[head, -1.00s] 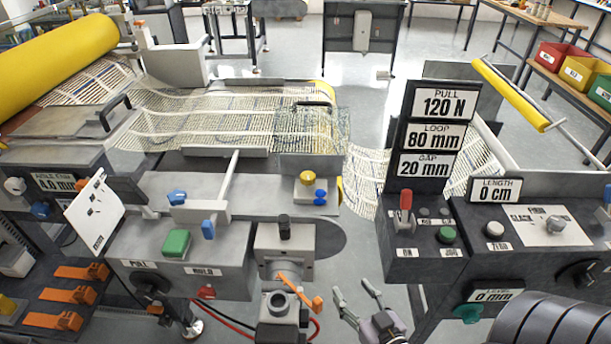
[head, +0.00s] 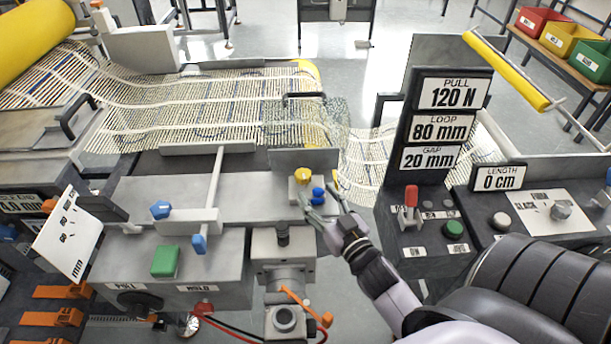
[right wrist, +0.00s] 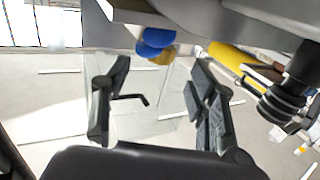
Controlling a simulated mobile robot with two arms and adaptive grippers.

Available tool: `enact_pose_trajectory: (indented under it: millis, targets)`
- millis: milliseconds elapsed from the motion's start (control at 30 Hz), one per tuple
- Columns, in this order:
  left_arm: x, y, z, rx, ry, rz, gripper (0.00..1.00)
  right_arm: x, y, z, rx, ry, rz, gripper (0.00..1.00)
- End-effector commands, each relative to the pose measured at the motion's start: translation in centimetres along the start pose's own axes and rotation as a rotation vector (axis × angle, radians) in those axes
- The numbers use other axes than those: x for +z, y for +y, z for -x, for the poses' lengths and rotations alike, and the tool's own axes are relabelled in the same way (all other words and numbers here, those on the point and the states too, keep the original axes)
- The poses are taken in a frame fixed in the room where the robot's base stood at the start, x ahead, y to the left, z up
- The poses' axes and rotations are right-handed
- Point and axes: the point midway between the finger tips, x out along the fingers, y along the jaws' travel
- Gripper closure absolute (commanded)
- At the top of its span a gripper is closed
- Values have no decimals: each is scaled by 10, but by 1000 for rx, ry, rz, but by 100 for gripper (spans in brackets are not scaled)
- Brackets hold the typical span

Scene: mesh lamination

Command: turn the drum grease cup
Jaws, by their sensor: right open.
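A yellow round cap (head: 303,175) and a blue knob (head: 318,194) sit close together at the right end of the grey machine bed, below a grey plate. No label shows which is the drum grease cup. My right gripper (head: 320,199) is open and empty, with its fingers beside the blue knob and just below the yellow cap. In the right wrist view the blue knob (right wrist: 155,42) and yellow cap (right wrist: 165,57) show beyond and between the open fingers. Contact cannot be told. My left gripper is not in view.
A green button (head: 165,261) and blue knobs lie to the left. The control panel with a red lever (head: 411,198) stands right of my arm. Mesh (head: 200,110) covers the back.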

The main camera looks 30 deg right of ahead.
Motion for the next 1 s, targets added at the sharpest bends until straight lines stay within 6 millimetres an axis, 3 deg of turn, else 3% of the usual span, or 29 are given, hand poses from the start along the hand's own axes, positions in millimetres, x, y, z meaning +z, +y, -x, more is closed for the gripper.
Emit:
enact_pose_trajectory:
  millis: [33, 167, 400, 767, 1000]
  targets:
    - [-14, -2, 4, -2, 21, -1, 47, -4, 0, -13, -2, 4, 2, 47]
    - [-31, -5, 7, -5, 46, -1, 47, -2, 0, -37, 0, 2, 1, 47]
    - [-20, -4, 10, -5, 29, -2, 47, -1, 0, -64, -1, 0, 1, 47]
    - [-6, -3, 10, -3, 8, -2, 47, 0, 0, -68, -1, 0, 0, 47]
    - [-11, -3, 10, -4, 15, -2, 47, 0, 0, -68, -1, 0, 0, 63]
